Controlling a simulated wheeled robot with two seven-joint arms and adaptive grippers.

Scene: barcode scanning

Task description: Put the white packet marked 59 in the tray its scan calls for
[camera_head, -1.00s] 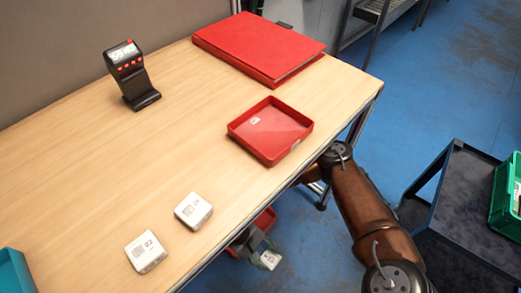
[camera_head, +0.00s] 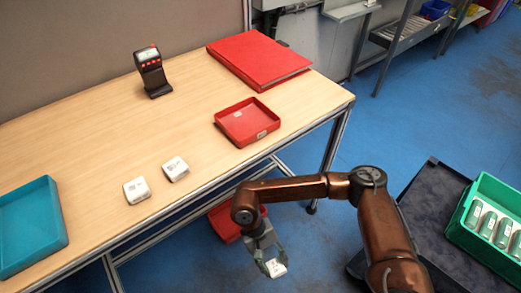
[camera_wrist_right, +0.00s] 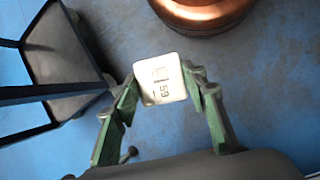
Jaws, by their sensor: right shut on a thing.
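My right gripper (camera_head: 268,262) is shut on the white packet marked 59 (camera_head: 276,268), out over the blue floor in front of the table. In the right wrist view the packet (camera_wrist_right: 162,80) sits between the two fingertips, its printed face with code and 59 showing. The scanner (camera_head: 152,74) stands upright at the back of the table, its small display lit but too small to read. A red tray (camera_head: 262,134) is at the table's right front edge. A teal tray (camera_head: 62,238) is at the left. My left gripper is not in view.
Two other white packets (camera_head: 137,190) (camera_head: 176,168) lie on the table between the trays. A red binder (camera_head: 258,62) lies at the back right. A red bin (camera_head: 222,226) is below the table. A green crate (camera_head: 482,184) with several cylinders sits on a dark cart (camera_head: 440,192).

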